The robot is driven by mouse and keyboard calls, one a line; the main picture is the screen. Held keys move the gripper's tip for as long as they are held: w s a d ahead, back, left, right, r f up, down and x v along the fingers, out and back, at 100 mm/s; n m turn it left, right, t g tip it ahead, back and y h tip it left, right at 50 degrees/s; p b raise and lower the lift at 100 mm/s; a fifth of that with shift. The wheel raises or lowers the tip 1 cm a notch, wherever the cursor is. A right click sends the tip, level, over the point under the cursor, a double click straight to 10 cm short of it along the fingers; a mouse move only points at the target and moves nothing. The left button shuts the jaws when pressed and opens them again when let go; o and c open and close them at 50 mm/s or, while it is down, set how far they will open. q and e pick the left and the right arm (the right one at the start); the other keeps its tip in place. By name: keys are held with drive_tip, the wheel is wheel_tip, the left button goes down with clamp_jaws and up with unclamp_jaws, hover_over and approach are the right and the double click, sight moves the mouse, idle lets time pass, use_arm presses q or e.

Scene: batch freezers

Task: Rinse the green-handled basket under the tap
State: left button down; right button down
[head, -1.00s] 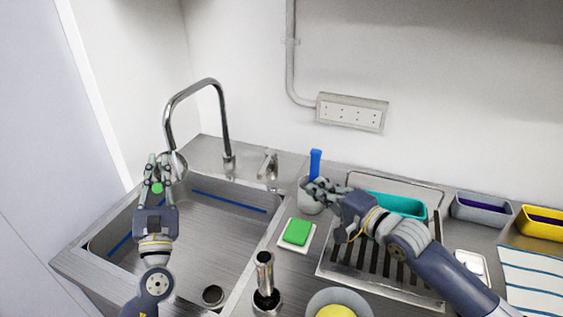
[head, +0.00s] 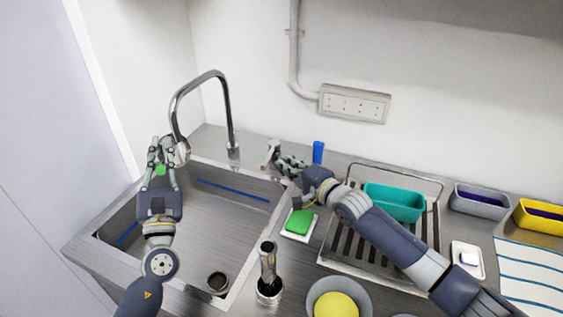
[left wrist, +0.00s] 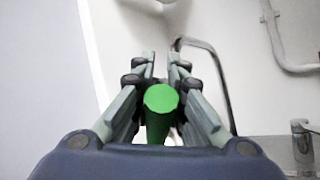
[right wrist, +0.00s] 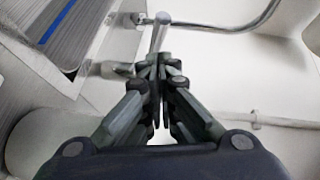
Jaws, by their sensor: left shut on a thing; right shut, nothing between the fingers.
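My left gripper (head: 161,155) is shut on the green handle (head: 161,170) of the basket, over the sink's back left. The handle's round end also shows in the left wrist view (left wrist: 162,98). The basket's grey round part (head: 182,152) is partly hidden behind the fingers, at the tap's spout end. I cannot see water running. The tap (head: 228,105) arches up from the sink's back rim. My right gripper (head: 285,164) is shut and empty, close to the tap's lever (head: 271,152). In the right wrist view the lever (right wrist: 159,32) stands just beyond the fingertips; contact is unclear.
The sink basin (head: 220,220) is open below. Right of it are a green sponge (head: 298,222) on a white dish, a blue-handled tool (head: 318,152), a drying rack (head: 345,250) with a teal tub (head: 395,203), and a grey bowl (head: 313,300).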

sight(266, 164)
drive_tip(key=shift+w+a+f, duration=0.1)
drive_tip(key=shift+a, duration=0.7)
drive_tip(key=shift+a, duration=1.8)
drive_tip(key=shift+d, duration=0.1)
drive_tip(key=v, duration=1.2)
